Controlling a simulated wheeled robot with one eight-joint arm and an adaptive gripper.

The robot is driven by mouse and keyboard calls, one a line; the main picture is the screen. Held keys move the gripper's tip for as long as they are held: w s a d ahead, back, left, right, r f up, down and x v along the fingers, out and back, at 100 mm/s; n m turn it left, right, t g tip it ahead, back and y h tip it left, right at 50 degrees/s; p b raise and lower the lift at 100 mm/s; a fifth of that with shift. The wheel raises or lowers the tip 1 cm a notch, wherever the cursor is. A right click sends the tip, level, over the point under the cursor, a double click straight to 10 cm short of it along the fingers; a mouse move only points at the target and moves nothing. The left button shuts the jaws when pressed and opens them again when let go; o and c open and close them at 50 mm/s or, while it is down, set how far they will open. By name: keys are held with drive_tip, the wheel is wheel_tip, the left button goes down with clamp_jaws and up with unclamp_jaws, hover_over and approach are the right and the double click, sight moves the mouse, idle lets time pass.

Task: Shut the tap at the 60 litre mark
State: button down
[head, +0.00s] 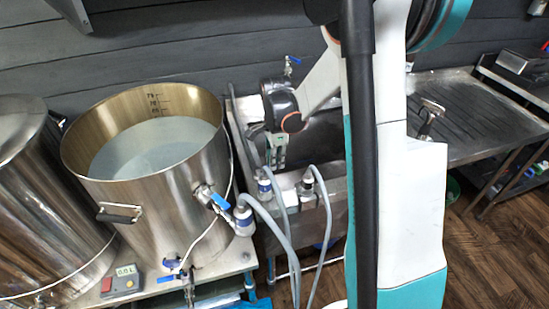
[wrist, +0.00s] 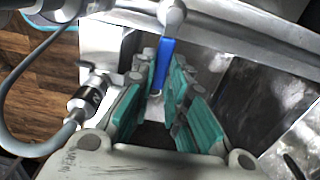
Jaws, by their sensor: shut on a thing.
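My gripper (head: 277,152) is over the sink beside the kettle in the head view. In the wrist view its teal-padded fingers (wrist: 158,105) are shut on a blue tap lever (wrist: 165,58), which runs from a round steel knob at the top down between them. The steel kettle (head: 150,215) holds cloudy pale liquid (head: 155,148). Dark scale marks (head: 156,103) show on its inner wall above the liquid; their numbers are too small to read surely. The held lever is hidden in the head view.
The kettle's own tap (head: 216,198) has a blue lever and a grey hose. Grey hoses (head: 320,215) hang by the sink. A display box (head: 123,281) stands in front of the kettle. A steel bench (head: 475,115) is at right.

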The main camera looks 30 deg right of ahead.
idle(0.5)
drive_tip(key=c, duration=1.6)
unclamp_jaws()
wheel_tip(320, 180, up, 12)
drive_tip(key=shift+f, duration=0.1)
drive_tip(key=shift+s, duration=0.1)
